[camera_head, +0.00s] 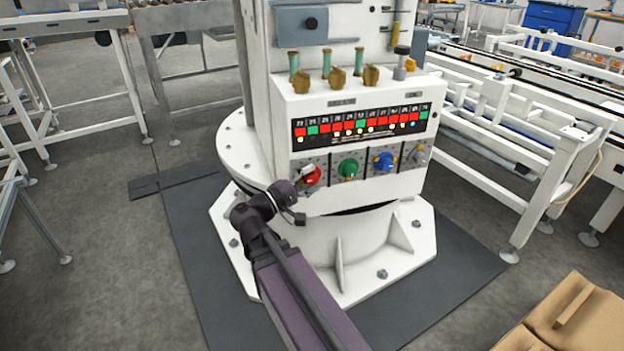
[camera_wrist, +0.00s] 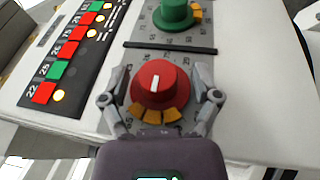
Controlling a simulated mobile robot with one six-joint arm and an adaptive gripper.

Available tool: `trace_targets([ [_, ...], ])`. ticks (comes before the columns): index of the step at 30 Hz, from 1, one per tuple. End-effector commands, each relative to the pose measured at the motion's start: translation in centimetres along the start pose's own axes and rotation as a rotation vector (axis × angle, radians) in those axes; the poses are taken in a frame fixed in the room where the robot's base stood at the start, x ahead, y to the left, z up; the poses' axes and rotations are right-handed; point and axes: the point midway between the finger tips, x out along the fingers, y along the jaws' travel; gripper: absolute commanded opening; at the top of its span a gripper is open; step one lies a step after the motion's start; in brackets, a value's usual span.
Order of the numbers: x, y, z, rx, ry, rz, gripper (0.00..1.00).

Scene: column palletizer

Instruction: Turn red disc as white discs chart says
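The red disc (camera_wrist: 160,80) is a round knob with a white pointer line, low on the left of the panel's knob row; it also shows in the head view (camera_head: 313,177). My gripper (camera_wrist: 161,72) is open, one finger on each side of the disc, with small gaps visible. In the head view my gripper (camera_head: 299,183) partly covers the disc's left side.
A green knob (camera_head: 348,168) is just right of the red disc, and a blue knob (camera_head: 385,162) is further right. Several bottle-like green and brass parts (camera_head: 327,66) stand on the panel box. A white frame (camera_head: 540,140) is at the right.

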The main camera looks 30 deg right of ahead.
Motion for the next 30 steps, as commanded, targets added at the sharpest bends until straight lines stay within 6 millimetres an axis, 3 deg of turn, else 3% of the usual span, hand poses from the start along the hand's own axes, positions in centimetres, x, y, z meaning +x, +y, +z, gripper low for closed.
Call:
trace_targets([
  [14, 0.00, 0.27, -0.05, 0.009, 0.000, -0.028, 0.81],
  [30, 0.05, 0.64, -0.04, 0.069, -0.008, -0.236, 0.81],
])
